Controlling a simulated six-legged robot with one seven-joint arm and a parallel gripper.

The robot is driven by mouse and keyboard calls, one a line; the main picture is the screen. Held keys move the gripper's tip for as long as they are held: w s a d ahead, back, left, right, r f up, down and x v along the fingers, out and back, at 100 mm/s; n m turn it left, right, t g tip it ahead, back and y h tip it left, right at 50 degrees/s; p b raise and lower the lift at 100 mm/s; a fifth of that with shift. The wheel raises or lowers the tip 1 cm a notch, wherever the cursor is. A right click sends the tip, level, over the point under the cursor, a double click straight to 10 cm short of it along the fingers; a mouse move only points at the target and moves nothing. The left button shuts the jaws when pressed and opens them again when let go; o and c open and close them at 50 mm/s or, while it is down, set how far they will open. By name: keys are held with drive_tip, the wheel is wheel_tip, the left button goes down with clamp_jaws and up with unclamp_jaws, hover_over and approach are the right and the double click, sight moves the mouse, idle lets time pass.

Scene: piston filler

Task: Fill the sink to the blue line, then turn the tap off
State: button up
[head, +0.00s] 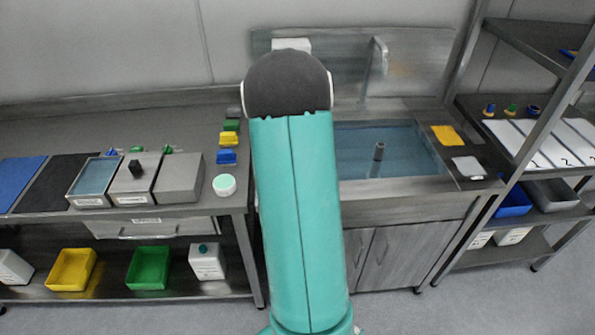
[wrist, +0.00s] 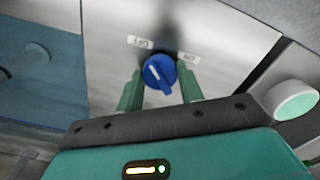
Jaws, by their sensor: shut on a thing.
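The sink (head: 391,187) is at the right of centre in the head view and holds blue-looking water (head: 350,148). An upright pipe (head: 378,153) stands in it with its top above the water. I cannot make out a blue line. The tap spout (head: 379,55) rises behind the sink; I cannot see whether water runs from it. In the wrist view, my gripper (wrist: 160,88) is shut on a blue knob (wrist: 157,70), one finger on each side. The knob's white mark slants up and left. Two small labels (wrist: 140,41) flank it. My arm hides the knob in the head view.
A yellow cloth (head: 446,135) and a white cloth (head: 468,167) lie right of the sink. A round green-topped tub (head: 224,185) sits on the left counter, and its green top shows close right of my gripper in the wrist view (wrist: 296,101). Shelving (head: 535,125) stands at the right.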

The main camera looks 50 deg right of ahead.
drive_tip(key=o, duration=1)
drive_tip(key=shift+r, duration=0.15)
wheel_tip(320, 180, up, 14)
drive_tip(key=shift+f, duration=0.2)
drive_tip(key=shift+a, duration=0.1)
drive_tip(key=w+a+r+n+t, duration=0.1)
drive_tip(key=a+r, duration=0.3)
drive_tip(key=a, duration=0.8)
drive_tip(key=w+a+r+n+t, duration=0.15)
drive_tip(key=a+r, duration=0.35)
drive_tip(key=a, duration=0.7)
drive_tip(key=s+a+t, duration=0.1)
drive_tip(key=s+a, duration=0.4)
drive_tip(key=a, duration=0.3)
drive_tip(key=s+a+f+n+t, duration=0.1)
drive_tip(key=s+a+t, duration=0.1)
drive_tip(key=s+a, duration=0.3)
drive_tip(key=a, duration=0.4)
